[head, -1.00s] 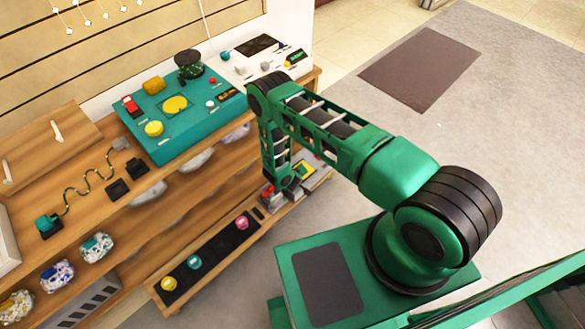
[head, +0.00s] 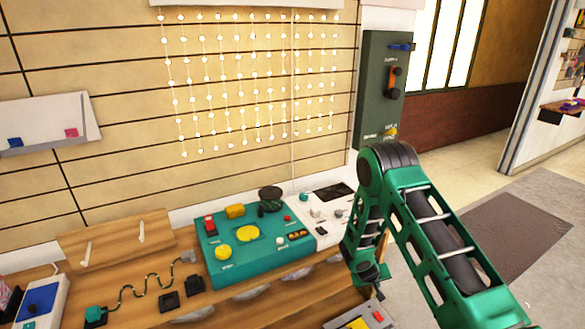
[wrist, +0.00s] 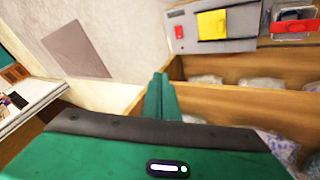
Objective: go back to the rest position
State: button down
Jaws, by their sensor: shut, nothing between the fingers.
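My green arm folds down at the right of the head view, in front of the shelf unit's right end. My gripper (head: 378,292) hangs at its lower end and looks small there. The wrist view shows the green fingers (wrist: 160,97) together, with nothing between them. Beyond the fingers in that view are wooden shelf boards (wrist: 235,103) and a grey panel (wrist: 213,27) with a yellow square and a red part. I cannot tell the exact gap between the fingers and the boards.
A teal control box (head: 225,262) with buttons and a white panel (head: 318,218) stand on the wooden shelf top. A dark green wall box (head: 382,85) hangs behind my arm. Strings of small lights hang on the slatted wall. Open floor with a dark mat (head: 515,232) lies at the right.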

jog(key=s+d+r+m+g, duration=0.15)
jog(key=s+d+r, duration=0.25)
jog(key=r, duration=0.6)
jog(key=s+d+r+m+g, duration=0.15)
jog(key=s+d+r, duration=0.3)
jog(key=r, duration=0.55)
jog(key=s+d+r+m, duration=0.2)
jog(key=s+d+r, duration=0.25)
jog(key=r, duration=0.55)
jog(key=s+r+m+g+y, duration=0.1)
jog(key=s+r, duration=0.4)
jog(key=s, duration=0.3)
jog(key=s+r+y, duration=0.2)
jog(key=s+r, duration=0.4)
jog(key=s, duration=0.2)
jog(key=s+a+r+y, duration=0.1)
jog(key=s+a+r, duration=0.1)
jog(key=s, duration=0.6)
jog(key=s+a+r+m+y, duration=0.1)
jog(key=s+a+r, duration=0.1)
jog(key=s, duration=0.6)
jog(key=shift+g, duration=0.4)
